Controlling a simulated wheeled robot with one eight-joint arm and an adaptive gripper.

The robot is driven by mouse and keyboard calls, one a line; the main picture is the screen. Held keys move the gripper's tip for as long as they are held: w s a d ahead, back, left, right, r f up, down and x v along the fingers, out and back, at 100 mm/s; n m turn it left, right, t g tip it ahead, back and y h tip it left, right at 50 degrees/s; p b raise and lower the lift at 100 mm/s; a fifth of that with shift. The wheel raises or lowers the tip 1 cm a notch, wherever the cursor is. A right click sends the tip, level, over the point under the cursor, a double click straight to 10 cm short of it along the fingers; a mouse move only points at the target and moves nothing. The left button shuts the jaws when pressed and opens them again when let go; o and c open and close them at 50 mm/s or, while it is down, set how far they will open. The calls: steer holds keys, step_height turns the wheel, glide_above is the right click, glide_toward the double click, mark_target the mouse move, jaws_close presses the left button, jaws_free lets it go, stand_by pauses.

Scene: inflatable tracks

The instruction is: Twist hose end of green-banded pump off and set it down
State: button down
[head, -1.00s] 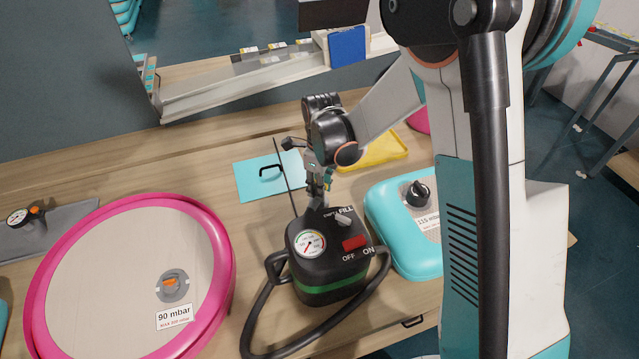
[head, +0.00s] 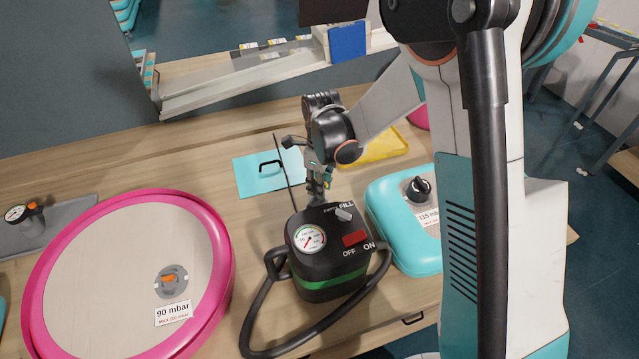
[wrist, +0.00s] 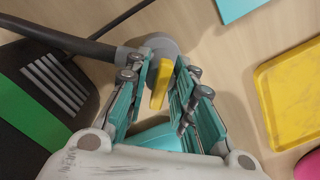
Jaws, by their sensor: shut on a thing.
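The green-banded pump (head: 330,285) is a black box with a dial, a red switch and a FILL knob. It stands on the bench in the head view, and its green band (wrist: 32,112) shows at the left of the wrist view. My gripper (head: 318,196) is just behind the pump's top. In the wrist view my gripper (wrist: 162,75) is shut on the grey round hose end (wrist: 157,43) with its yellow tab (wrist: 160,84) between the fingers. A black hose (wrist: 60,38) runs into it from the left. The pump hides the hose end in the head view.
A pink-rimmed disc (head: 222,235) marked 90 mbar lies left of the pump. A turquoise cushion (head: 385,215) with a black knob stands close on its right. A turquoise plate (head: 248,183) and a yellow tray (head: 375,155) lie behind. Bare bench lies between the plate and the disc.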

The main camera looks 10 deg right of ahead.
steer(key=c, duration=1.3)
jaws_free()
steer(key=shift+r, duration=0.1)
step_height(320, 180, up, 12)
steer(key=s+d+r+n+t+b, duration=0.25)
steer(key=s+d+r+n, duration=0.5)
steer(key=s+n, duration=0.4)
steer(key=s+d+f+n+t, duration=0.1)
steer(key=s+d+n+t, duration=0.3)
steer(key=s+n, duration=0.6)
steer(key=n, duration=0.3)
steer(key=shift+s+d+b, duration=0.15)
steer(key=shift+s+b, duration=0.2)
steer(key=shift+b, duration=0.05)
